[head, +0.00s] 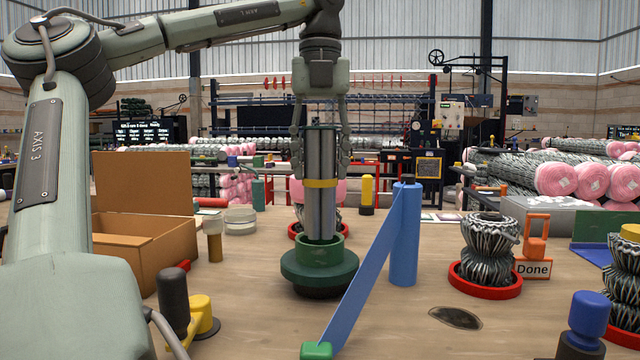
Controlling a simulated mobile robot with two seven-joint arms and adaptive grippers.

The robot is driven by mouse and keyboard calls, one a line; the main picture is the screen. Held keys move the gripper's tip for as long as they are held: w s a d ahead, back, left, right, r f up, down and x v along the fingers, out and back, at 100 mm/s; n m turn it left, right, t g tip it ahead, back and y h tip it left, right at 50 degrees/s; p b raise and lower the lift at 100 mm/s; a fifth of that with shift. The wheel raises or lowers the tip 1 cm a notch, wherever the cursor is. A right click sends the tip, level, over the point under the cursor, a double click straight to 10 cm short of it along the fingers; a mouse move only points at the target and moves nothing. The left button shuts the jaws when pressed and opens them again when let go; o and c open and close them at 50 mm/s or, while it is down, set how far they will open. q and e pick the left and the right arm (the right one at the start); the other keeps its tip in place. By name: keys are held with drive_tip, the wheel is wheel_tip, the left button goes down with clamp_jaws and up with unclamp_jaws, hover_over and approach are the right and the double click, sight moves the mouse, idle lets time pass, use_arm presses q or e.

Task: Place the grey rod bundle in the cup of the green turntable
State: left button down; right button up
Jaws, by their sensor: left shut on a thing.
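The grey rod bundle (320,211) is upright, with a yellow band around its middle. My left gripper (321,160) points down and is shut on the upper part of the bundle. The green turntable (319,273) stands on the table below it, with a raised cup (319,247) on top. The lower end of the bundle is at the cup's rim, in line with the opening. I cannot tell whether its end is inside the cup. My right gripper is not in view.
A blue post with a slanted blue strip (404,230) stands just right of the turntable. An open cardboard box (150,240) is at the left. A wire coil on a red ring (487,250) and an orange "Done" sign (533,268) are at the right.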

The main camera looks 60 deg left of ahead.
sight(320, 184)
use_arm(q)
wheel_tip(320, 184, down, 3)
drive_tip(key=shift+f, duration=0.2)
drive_tip(key=shift+f+b, duration=0.1)
drive_tip(key=shift+b, duration=0.2)
drive_tip(key=c, duration=1.3)
unclamp_jaws()
drive_tip(key=shift+f, duration=0.15)
drive_tip(key=o, duration=0.5)
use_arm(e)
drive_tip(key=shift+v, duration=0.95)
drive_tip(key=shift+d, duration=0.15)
